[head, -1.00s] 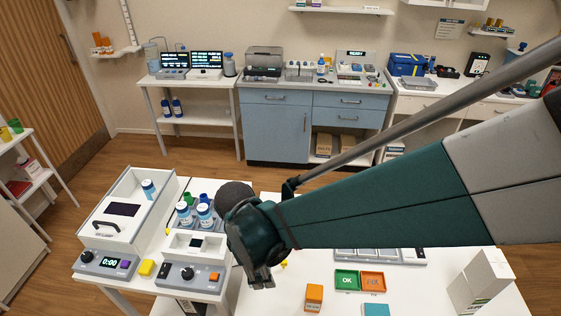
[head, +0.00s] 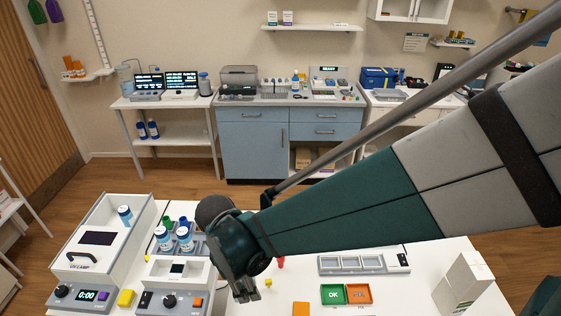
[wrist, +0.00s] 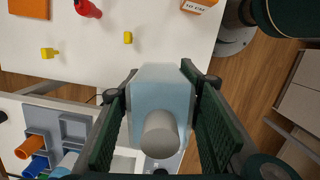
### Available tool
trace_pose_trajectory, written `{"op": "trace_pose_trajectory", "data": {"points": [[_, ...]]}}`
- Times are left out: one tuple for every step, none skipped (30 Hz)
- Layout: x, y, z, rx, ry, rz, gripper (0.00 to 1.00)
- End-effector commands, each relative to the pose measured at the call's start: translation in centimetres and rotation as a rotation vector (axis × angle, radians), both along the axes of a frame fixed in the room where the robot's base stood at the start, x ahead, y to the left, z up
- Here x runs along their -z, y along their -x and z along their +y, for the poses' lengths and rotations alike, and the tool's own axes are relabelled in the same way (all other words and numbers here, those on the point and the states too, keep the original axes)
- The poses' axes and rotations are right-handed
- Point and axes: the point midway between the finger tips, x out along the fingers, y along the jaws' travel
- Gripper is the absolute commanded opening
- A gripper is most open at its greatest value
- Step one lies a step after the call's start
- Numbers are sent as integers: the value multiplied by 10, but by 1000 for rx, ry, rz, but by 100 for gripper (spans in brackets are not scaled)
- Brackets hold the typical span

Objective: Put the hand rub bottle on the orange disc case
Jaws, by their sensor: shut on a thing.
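The hand rub bottle (wrist: 162,100), pale blue with a whitish cap, is between the two dark pads of my gripper (wrist: 162,125) in the wrist view. My gripper is shut on it, with a pad against each side. In the head view my gripper (head: 243,288) hangs at the front of the white table, right of the white device; I cannot make out the bottle there. A flat orange square, which looks like the orange disc case (wrist: 33,8), lies on the table at the wrist view's upper left, partly cut off and apart from the bottle. My arm seems to hide it in the head view.
A red item (wrist: 88,8) and yellow pieces (wrist: 127,38) stand near the orange square. An orange carton (head: 301,308) is near the front edge. A grey rack (wrist: 60,130) holds tubes and bottles. Green OK (head: 333,293) and orange FIX (head: 358,293) trays lie to the right.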

Motion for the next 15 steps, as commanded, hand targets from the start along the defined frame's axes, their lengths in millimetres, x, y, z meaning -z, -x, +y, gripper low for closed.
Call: {"op": "trace_pose_trajectory", "data": {"points": [[-2, -9, -1, 7, 0, 0, 13], [-3, -14, -1, 10, 0, 0, 13], [-4, -22, -2, 14, 0, 0, 13], [-5, -29, -2, 18, 0, -1, 13], [-6, -36, -3, 21, 0, 0, 13], [-7, -45, -4, 25, 0, 0, 13], [-8, -52, -5, 29, 0, 0, 13], [-9, -60, -6, 33, 0, 0, 13], [-10, -70, -8, 38, -1, 0, 13], [-11, -78, -9, 42, -1, 0, 13], [-11, -86, -11, 47, -1, 0, 13], [-12, -96, -13, 50, -1, 0, 13], [-13, -104, -15, 56, -1, 0, 13], [-13, -112, -17, 60, -1, 0, 13], [-14, -123, -20, 65, -1, 0, 13]]}}
